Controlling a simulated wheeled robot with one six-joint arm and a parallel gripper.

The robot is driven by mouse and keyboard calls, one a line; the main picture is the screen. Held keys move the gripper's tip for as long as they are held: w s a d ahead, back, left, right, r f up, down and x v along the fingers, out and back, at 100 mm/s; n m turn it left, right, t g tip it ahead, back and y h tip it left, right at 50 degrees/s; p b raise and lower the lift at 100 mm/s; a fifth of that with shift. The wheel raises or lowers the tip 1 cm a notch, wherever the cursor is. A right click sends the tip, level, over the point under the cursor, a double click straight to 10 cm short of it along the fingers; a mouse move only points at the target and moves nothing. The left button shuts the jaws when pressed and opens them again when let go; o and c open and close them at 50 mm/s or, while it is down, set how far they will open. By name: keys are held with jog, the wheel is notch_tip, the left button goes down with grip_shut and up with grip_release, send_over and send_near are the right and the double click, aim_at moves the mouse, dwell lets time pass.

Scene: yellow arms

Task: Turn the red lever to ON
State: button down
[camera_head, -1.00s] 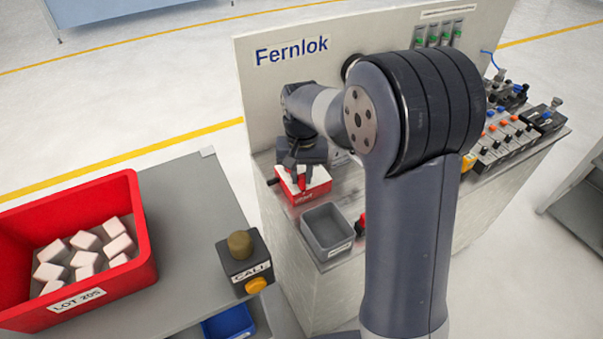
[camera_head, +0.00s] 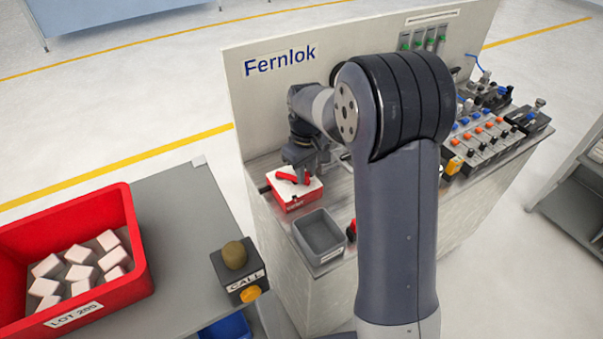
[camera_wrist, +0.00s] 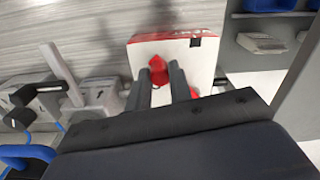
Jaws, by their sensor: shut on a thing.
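The red lever (camera_head: 291,178) sits on the white top of a red-sided box (camera_head: 296,201) on the bench; it also shows in the wrist view (camera_wrist: 159,72). My gripper (camera_head: 303,170) is low over the box, at the lever's far right part in the head view. In the wrist view, the two dark fingers of my gripper (camera_wrist: 160,78) are on either side of the red lever, shut on it. Part of the lever is hidden by the fingers. ON and OFF marks are not readable.
A grey bin (camera_head: 320,236) stands just in front of the box. A panel marked Fernlok (camera_head: 262,95) rises behind. Valves and switches (camera_head: 487,135) fill the bench's right side. A red crate (camera_head: 138,240) and a CALL button box (camera_head: 239,270) are on the left table.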

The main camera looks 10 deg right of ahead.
jog(key=shift+w+d+n+p, duration=0.25)
jog(key=shift+w+n, duration=0.4)
jog(key=shift+n, duration=0.35)
jog(key=shift+w+d+n+p, duration=0.2)
jog(key=shift+w+n, duration=0.45)
jog(key=shift+n, duration=0.35)
jog(key=c, duration=1.3)
grip_release()
notch_tip(320, 180, up, 11)
jog(key=shift+f+b, duration=0.1)
jog(key=shift+b, duration=0.25)
jog(key=shift+c, duration=0.2)
